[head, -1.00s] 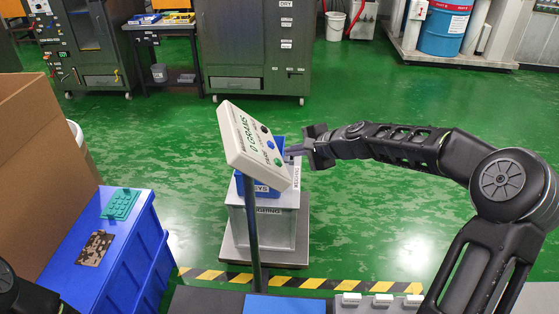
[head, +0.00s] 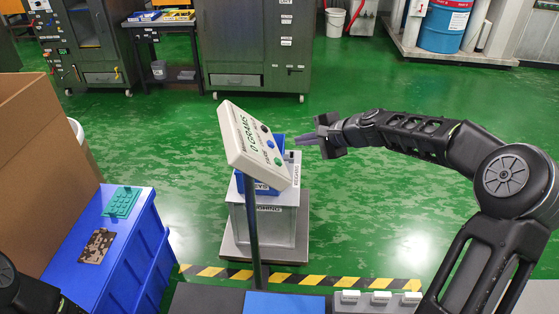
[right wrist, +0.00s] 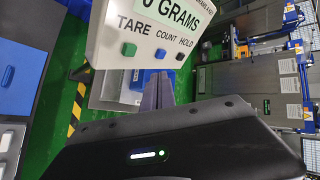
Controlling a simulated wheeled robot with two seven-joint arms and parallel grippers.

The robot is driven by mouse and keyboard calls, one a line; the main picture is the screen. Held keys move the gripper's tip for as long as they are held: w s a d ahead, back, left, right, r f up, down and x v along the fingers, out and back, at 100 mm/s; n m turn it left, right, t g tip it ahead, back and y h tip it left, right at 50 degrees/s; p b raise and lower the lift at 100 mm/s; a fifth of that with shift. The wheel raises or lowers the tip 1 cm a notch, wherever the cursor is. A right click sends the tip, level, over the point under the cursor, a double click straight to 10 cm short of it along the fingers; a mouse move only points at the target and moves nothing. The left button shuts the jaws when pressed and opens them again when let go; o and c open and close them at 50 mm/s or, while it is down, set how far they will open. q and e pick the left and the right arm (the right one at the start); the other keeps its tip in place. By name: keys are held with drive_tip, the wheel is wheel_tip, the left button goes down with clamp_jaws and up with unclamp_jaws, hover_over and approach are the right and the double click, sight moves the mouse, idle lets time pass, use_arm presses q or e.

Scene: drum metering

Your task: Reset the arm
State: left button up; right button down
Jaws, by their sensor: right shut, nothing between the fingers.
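My right arm reaches in from the right in the head view. Its gripper (head: 302,140) is shut and empty, just right of the scale's display head (head: 252,146) and apart from it in the picture. The display, on a dark post, reads 0 GRAMS, with green, blue and dark buttons below the reading. In the right wrist view the shut grey fingers (right wrist: 158,92) point toward the display head (right wrist: 150,40), labelled TARE, COUNT and HOLD. Of my left arm only a dark part shows at the lower left; its gripper is out of view.
Behind the display, a blue bin (head: 275,188) sits on a grey weighing box (head: 274,225) on a low platform. A blue crate (head: 140,262) carrying a green keypad-like piece (head: 123,202) and a brown patterned piece (head: 97,246) stands left, beside a cardboard box (head: 40,150). Green floor behind is open.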

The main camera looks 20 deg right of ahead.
wheel_tip(320, 180, down, 8)
drive_tip(key=s+d+r+n+h, duration=0.1)
drive_tip(key=s+d+n+h, duration=0.1)
drive_tip(key=s+a+f+n+g, duration=0.15)
drive_tip(key=s+a+f, duration=0.25)
drive_tip(key=f, duration=0.4)
drive_tip(key=s+a+f+n+g, duration=0.1)
drive_tip(key=s+a+f+n, duration=0.1)
drive_tip(key=s+a+f, duration=0.45)
drive_tip(key=s+a+f+n+g, duration=0.2)
drive_tip(key=s+a+f, duration=0.3)
drive_tip(key=s, duration=0.3)
drive_tip(key=s+a+f+n+g+y, duration=0.1)
drive_tip(key=s+a+f+n+g, duration=0.1)
drive_tip(key=s+a+f, duration=0.3)
drive_tip(key=s+a+f+n+g, duration=0.3)
drive_tip(key=s+a, duration=0.4)
drive_tip(key=s, duration=0.5)
wheel_tip(320, 180, down, 2)
drive_tip(key=shift+s+a+f+n+y, duration=0.15)
drive_tip(key=shift+a+f+n+y, duration=0.15)
drive_tip(key=shift+n, duration=0.45)
